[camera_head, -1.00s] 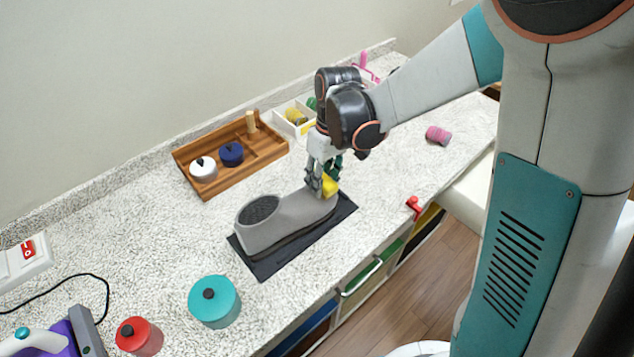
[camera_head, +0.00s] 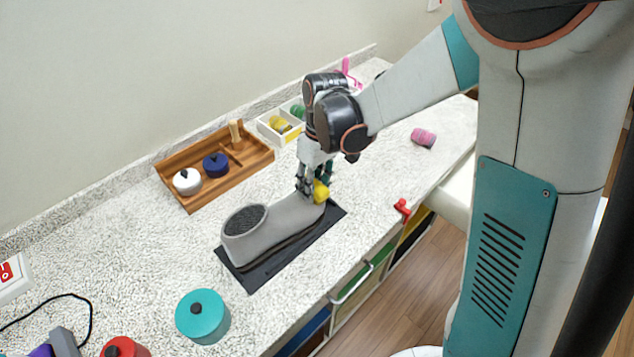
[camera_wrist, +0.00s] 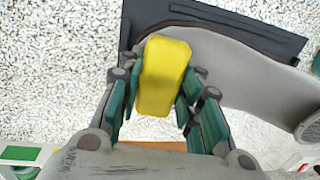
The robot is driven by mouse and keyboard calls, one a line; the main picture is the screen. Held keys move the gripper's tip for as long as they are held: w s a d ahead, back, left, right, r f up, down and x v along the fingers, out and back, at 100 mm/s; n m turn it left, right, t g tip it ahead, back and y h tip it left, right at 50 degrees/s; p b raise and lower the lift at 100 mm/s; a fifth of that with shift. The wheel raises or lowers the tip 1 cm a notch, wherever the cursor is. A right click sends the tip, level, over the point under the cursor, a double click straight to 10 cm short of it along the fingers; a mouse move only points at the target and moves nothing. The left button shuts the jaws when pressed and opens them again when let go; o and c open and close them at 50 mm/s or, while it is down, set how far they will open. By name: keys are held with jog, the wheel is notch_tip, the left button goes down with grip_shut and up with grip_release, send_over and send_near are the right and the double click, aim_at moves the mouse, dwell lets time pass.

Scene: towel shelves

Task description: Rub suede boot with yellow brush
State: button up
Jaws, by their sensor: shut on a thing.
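The grey suede boot (camera_head: 270,228) lies on a dark mat (camera_head: 250,281) on the speckled counter, its dark opening toward the left. My gripper (camera_head: 314,186) is over the toe end of the boot, shut on the yellow brush (camera_head: 321,192). In the wrist view the yellow brush (camera_wrist: 163,76) sits between the green finger pads, against or just above the boot (camera_wrist: 240,75); whether it touches is hard to tell. The brush's underside is hidden.
A wooden tray (camera_head: 196,203) with white and blue lidded pots stands behind the boot. A white bin (camera_head: 268,131) with coloured items is further back. A teal pot (camera_head: 203,316) stands front left, and a pink roll (camera_head: 423,138) lies at right.

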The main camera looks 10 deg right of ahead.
aim_at(296, 205)
jog(key=shift+s+a+r, duration=0.2)
jog(key=shift+s+a, duration=0.45)
jog(key=shift+a, duration=0.3)
jog(key=shift+s+a+r, duration=0.15)
jog(key=shift+s+a, duration=0.5)
jog(key=shift+a, duration=0.25)
jog(key=shift+s+a, duration=0.15)
jog(key=shift+a, duration=0.05)
jog(key=shift+c, duration=0.6)
jog(key=shift+r, duration=0.1)
jog(key=shift+a+r+p, duration=0.1)
jog(key=shift+r+p, duration=0.5)
jog(key=shift+r, duration=0.05)
grip_shut()
jog(key=shift+w+d+r+p, duration=0.15)
jog(key=shift+r+p, duration=0.35)
jog(key=shift+r, duration=0.25)
jog(key=shift+w+d+r+p, duration=0.15)
jog(key=shift+r+p, duration=0.35)
jog(key=shift+r, duration=0.3)
jog(key=shift+d+r+p, duration=0.15)
jog(key=shift+r+p, duration=0.35)
jog(key=shift+r, duration=0.25)
jog(key=r+p, duration=0.2)
jog(key=r, duration=0.1)
jog(key=shift+w+d, duration=0.15)
jog(key=shift+d, duration=0.05)
